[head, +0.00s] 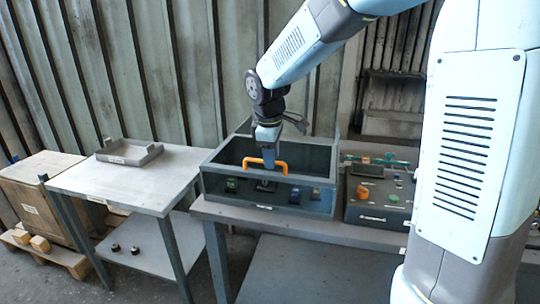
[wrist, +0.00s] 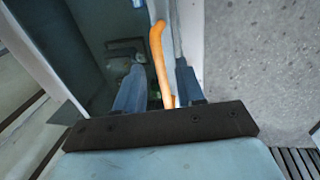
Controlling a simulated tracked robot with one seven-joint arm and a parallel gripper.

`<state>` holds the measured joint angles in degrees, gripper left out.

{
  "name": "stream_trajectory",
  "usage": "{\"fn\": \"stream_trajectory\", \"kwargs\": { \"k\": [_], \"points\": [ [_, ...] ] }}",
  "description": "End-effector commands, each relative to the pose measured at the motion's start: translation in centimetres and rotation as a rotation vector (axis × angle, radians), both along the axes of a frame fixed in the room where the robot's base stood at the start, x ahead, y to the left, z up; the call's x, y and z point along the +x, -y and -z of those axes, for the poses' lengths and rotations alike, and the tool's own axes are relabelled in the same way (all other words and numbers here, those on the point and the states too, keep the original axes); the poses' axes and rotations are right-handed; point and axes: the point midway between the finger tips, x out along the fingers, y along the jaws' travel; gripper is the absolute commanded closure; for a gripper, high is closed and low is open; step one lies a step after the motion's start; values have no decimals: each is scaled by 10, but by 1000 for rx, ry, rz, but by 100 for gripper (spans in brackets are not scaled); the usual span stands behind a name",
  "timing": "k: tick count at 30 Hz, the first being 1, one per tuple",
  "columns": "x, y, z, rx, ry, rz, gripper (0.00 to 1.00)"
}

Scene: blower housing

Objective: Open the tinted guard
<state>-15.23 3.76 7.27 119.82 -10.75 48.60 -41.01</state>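The tinted guard (head: 300,196) is the dark see-through front panel of a grey housing on the bench. It stands upright across the front. Its orange handle (head: 286,165) is at the upper edge. My gripper (head: 268,166) points down at the handle, with a blue finger overlapping it in the head view. In the wrist view the orange handle (wrist: 161,55) runs between the two blue fingers of my gripper (wrist: 160,88). The fingers are apart, with a gap visible on the left side of the handle. Contact with the handle cannot be told.
Several small parts show dimly behind the guard. A control box (head: 378,200) with coloured buttons stands right of the housing. A side table (head: 128,185) with a shallow tray (head: 130,152) is at left, beside a wooden crate (head: 40,172). The floor in front is clear.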

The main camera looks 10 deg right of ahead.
Motion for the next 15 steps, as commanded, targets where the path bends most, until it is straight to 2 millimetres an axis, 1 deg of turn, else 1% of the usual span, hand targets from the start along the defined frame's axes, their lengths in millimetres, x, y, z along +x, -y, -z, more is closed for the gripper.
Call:
{"fn": "stream_trajectory", "kwargs": {
  "k": [7,8,15],
  "points": [
    [0,0,0,0,0,1,62],
    [0,0,0,0,0,1,64],
    [0,0,0,0,0,1,87]
  ]
}}
